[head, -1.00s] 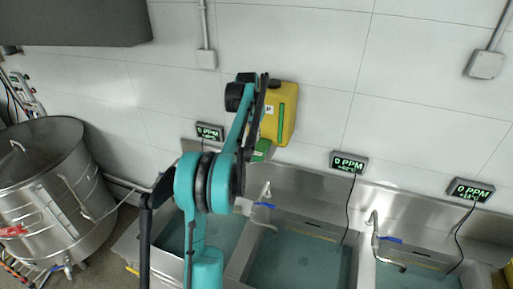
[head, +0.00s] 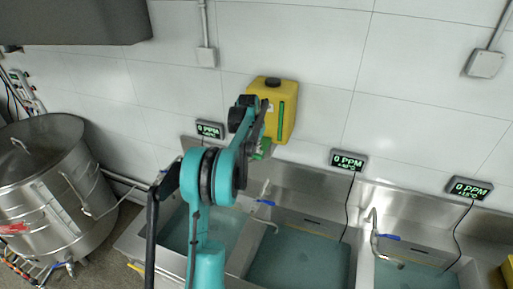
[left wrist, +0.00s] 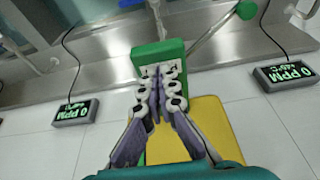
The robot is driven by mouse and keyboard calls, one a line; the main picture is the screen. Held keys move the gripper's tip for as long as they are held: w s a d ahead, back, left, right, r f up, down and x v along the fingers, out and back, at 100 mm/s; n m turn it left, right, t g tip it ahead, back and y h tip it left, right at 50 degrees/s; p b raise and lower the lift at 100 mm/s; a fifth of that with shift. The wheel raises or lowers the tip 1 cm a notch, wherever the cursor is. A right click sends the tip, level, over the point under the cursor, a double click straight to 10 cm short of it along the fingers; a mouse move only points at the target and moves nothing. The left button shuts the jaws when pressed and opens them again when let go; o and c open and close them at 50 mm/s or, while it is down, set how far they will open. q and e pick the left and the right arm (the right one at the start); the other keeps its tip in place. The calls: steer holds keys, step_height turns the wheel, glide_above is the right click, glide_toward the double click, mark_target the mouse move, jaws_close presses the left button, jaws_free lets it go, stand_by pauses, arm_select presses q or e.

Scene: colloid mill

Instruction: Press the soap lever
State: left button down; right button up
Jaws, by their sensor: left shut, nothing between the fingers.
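The yellow soap dispenser (head: 285,95) hangs on the white wall above the sinks, with a green strip on its front. Its green lever (head: 265,149) is at the bottom, partly hidden by my left arm. In the left wrist view the lever is a green block (left wrist: 150,52) just beyond my left gripper (left wrist: 158,72), with the yellow dispenser body (left wrist: 206,120) behind the fingers. My left gripper is shut and empty, its tips overlapping the lever; I cannot tell whether they touch it. In the head view the arm hides the fingertips. My right gripper is not in view.
Below are steel sinks (head: 300,228) filled with bluish water, with taps (head: 374,232) at their back. Several PPM displays (head: 349,161) hang on or near the backsplash, with dangling cables. A large steel kettle (head: 50,190) stands at the left.

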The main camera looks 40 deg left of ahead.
mark_target(255, 156)
arm_select(q)
steer(key=f+t+b, duration=0.1)
steer(key=b, duration=0.1)
steer(key=f+t+b, duration=0.1)
steer(key=f+b, duration=0.1)
steer(key=b, duration=0.1)
steer(key=f+t+y+b, duration=0.1)
steer(key=f+b, duration=0.1)
steer(key=b, duration=0.1)
steer(key=shift+s+d+t, duration=0.15)
steer(key=shift+s+t, duration=0.15)
steer(key=shift+s, duration=0.1)
steer(key=shift+w+f+b, duration=0.1)
steer(key=shift+f+b, duration=0.2)
steer(key=shift+f, duration=0.1)
steer(key=shift+r, duration=0.2)
